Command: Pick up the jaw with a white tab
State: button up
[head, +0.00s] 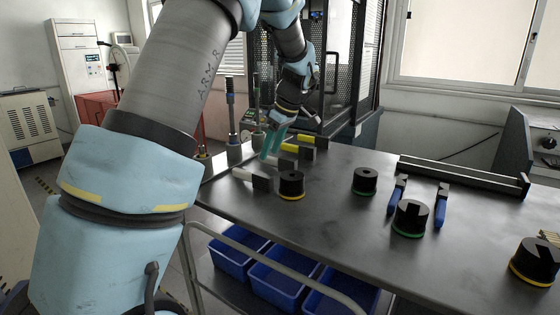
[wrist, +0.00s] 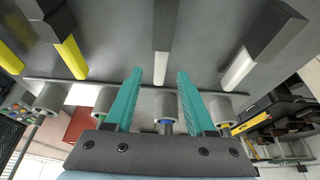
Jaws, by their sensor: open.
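My gripper (head: 270,156) is open and empty, its teal fingers pointing down at the table's left end. In the wrist view the gripper (wrist: 160,72) has the white tab of one dark jaw (wrist: 162,30) lying between its fingertips in the picture; I cannot tell the height gap. A second white-tabbed jaw (wrist: 272,30) lies to the right there. In the head view one white-tabbed jaw (head: 262,183) lies near the table's left edge, left of the fingers. The other is mostly hidden behind the fingers.
Two yellow-tabbed jaws (head: 321,142) lie beyond the fingers. Black round parts (head: 291,183) (head: 365,180) (head: 411,217), blue-handled pliers (head: 441,205) and a long black bar (head: 460,175) stand or lie to the right. Grey posts (head: 233,125) rise past the left edge. Blue bins (head: 275,282) are underneath.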

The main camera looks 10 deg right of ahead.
jog(key=shift+x, duration=1.2)
grip_shut()
